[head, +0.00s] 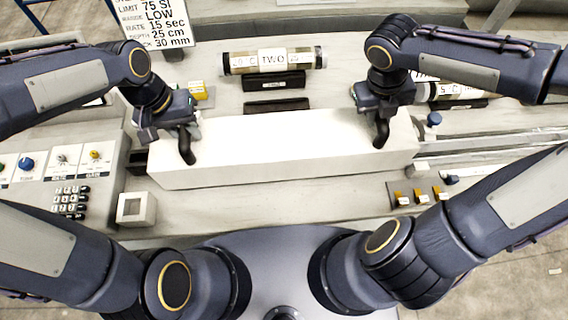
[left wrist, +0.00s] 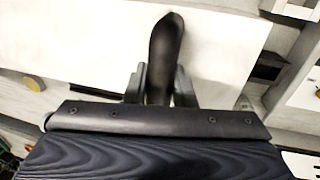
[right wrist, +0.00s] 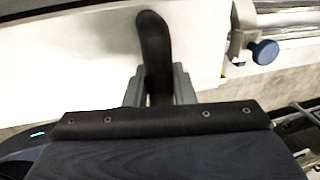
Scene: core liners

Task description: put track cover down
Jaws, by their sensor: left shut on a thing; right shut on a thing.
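The track cover (head: 290,148) is a long white box-like piece lying across the middle of the bench in the head view, with a black handle near each end. My left gripper (head: 184,128) is shut on the left black handle (left wrist: 166,50). My right gripper (head: 380,112) is shut on the right black handle (right wrist: 153,45). The cover's white top also shows in the left wrist view (left wrist: 80,40) and the right wrist view (right wrist: 80,60). I cannot tell whether its underside touches the bench.
Behind the cover, a clear core liner labelled TWO (head: 272,61) lies above a black block (head: 276,83). Metal rails (head: 490,145) and a blue knob (head: 433,119) are at right. A control panel (head: 50,175) is at left. A small white square holder (head: 136,208) and orange-topped clips (head: 420,195) sit in front.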

